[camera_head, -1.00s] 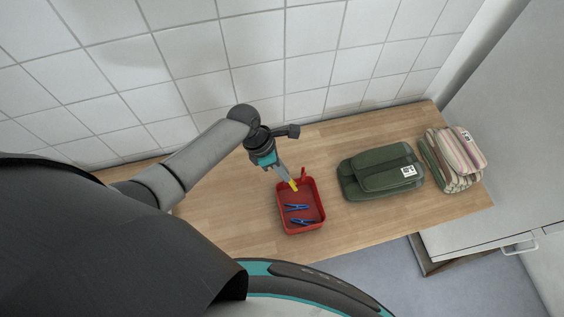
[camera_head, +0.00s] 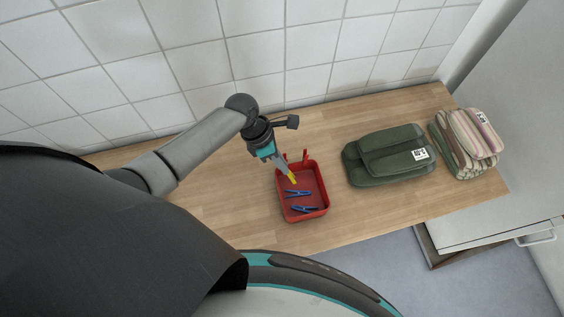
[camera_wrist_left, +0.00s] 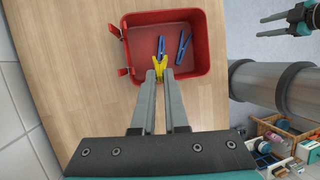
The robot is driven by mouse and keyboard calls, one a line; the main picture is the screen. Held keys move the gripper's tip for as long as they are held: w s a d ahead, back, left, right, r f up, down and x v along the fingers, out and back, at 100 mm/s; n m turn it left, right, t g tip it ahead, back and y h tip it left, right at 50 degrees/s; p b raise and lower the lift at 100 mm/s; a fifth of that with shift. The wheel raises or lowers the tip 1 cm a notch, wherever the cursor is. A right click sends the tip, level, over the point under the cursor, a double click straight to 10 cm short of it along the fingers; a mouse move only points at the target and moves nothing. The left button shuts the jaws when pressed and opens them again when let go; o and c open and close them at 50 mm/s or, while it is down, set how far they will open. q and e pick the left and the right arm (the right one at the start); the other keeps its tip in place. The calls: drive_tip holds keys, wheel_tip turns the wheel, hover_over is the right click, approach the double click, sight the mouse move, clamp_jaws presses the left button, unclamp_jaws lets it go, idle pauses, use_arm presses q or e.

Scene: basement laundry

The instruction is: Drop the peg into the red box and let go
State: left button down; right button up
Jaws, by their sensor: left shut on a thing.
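The red box (camera_head: 325,197) stands on the wooden table with two blue pegs (camera_head: 298,193) lying inside. My left gripper (camera_head: 288,174) reaches over the back left part of the box, pointing down into it. It is shut on a yellow peg (camera_head: 292,179). In the left wrist view, the yellow peg (camera_wrist_left: 160,66) sits between the fingertips, over the inside of the red box (camera_wrist_left: 203,30), near its wall. I cannot tell whether it touches the box floor. My right gripper (camera_wrist_left: 278,18) seems to show at the top right of the wrist view; its opening is unclear.
A folded green bag (camera_head: 392,158) lies right of the box, with striped folded cloth (camera_head: 470,143) beyond it. The wooden table (camera_head: 235,205) is clear left of the box. A tiled wall (camera_head: 300,45) runs behind. A shelf with small items (camera_wrist_left: 285,140) shows in the wrist view.

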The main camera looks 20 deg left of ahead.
use_arm(q)
drive_tip(key=c, duration=0.9)
unclamp_jaws()
drive_tip(key=shift+o, duration=0.2)
drive_tip(key=p+v, duration=0.3)
drive_tip(key=v, duration=1.2)
drive_tip(key=shift+s+r, duration=0.1)
